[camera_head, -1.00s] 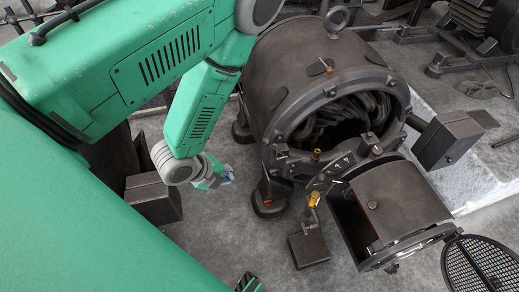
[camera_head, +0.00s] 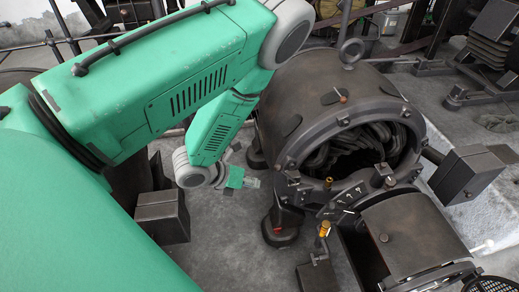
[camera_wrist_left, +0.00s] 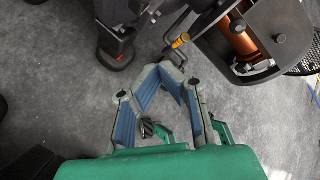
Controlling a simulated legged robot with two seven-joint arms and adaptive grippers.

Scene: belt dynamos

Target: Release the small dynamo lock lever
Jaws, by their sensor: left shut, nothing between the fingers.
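The small lever with an orange handle (camera_head: 324,229) stands at the lower front of the dark dynamo (camera_head: 325,110), beside a curved marked plate. I take it for the lock lever. The handle (camera_wrist_left: 180,40) also shows in the left wrist view, just beyond my fingertips. My left gripper (camera_head: 251,181) hangs over the floor left of the dynamo, apart from the handle. In the left wrist view my left gripper (camera_wrist_left: 172,74) has its blue-padded fingers converging, shut and empty. My right gripper is not in view.
A cylindrical housing (camera_head: 405,235) juts from the dynamo's front right, and a mesh cover (camera_head: 490,286) is at the lower right corner. A dark block (camera_head: 163,217) stands left of my gripper. Bare grey floor (camera_head: 235,240) lies between block and dynamo.

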